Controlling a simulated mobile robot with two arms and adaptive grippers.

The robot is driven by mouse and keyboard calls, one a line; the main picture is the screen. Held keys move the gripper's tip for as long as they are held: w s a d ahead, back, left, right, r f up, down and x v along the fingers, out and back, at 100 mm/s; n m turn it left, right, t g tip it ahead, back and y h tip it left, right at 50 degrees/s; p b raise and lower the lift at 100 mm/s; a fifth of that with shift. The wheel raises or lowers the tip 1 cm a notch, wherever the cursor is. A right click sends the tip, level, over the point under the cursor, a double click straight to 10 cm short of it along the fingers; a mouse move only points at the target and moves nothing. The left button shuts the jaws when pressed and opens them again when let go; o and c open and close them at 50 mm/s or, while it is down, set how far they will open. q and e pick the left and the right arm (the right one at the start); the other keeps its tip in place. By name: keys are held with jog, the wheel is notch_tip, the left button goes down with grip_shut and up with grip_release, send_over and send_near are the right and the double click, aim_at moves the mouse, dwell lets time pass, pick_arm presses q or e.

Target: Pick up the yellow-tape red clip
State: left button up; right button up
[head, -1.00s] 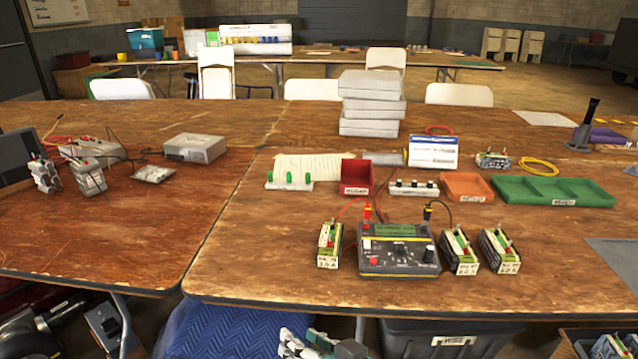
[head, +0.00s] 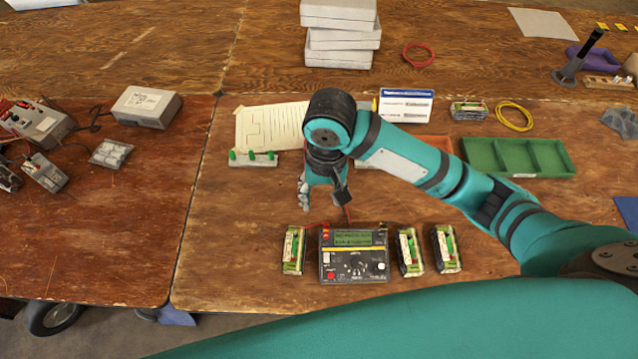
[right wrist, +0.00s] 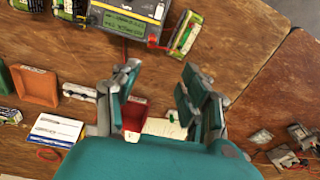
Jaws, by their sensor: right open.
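My right gripper (head: 323,197) is open and hangs above the bench, just behind the charger (head: 353,254). It also shows open in the right wrist view (right wrist: 158,90), with its jaws apart and nothing seen between the tips but the bench and things below. A red lead (head: 316,224) runs at the charger's back left, and a red lead also shows by the charger in the right wrist view (right wrist: 125,50). I cannot make out the yellow-tape red clip; my right arm and fingers cover the area behind the charger. My left gripper is out of view.
Battery packs flank the charger, one at left (head: 294,250) and two at right (head: 409,252) (head: 446,248). A red bin (right wrist: 134,114) and an orange tray (right wrist: 36,86) lie behind it. A green divided tray (head: 517,157) is at right.

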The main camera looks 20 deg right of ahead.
aim_at(327, 226)
jog(key=f, duration=0.3)
jog(key=f+p, duration=0.1)
jog(key=f, duration=0.7)
jog(key=shift+d, duration=0.4)
jog(key=shift+s+d+f+p, duration=0.1)
jog(key=shift+f+p, duration=0.4)
jog(key=shift+f, duration=0.85)
jog(key=shift+d+f+p, duration=0.1)
jog(key=shift+f+p, duration=0.35)
jog(key=shift+f, duration=0.85)
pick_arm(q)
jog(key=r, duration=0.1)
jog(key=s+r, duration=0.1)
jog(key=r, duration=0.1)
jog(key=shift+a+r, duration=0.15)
pick_arm(e)
grip_shut()
